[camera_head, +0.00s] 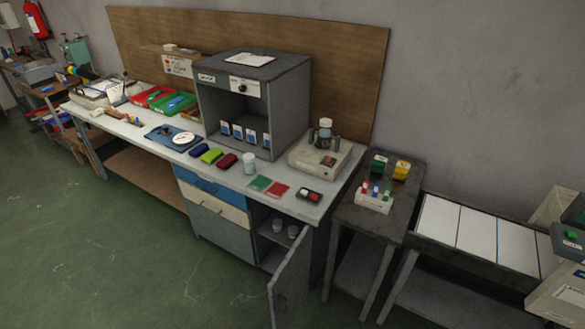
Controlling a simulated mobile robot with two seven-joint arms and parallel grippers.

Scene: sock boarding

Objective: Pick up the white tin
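Two small pale cylindrical containers, a left one (278,225) and a right one (293,231), stand on a shelf inside the bench's open lower cupboard. I cannot tell whether they are tins or cups. Neither of my grippers is in view.
The cupboard door (291,279) swings out into the floor space. Green (260,183) and red (276,190) flat pieces and a dark box (309,196) lie right of the white container. Coloured cases (212,155) lie left. The green floor (130,240) in front is clear.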

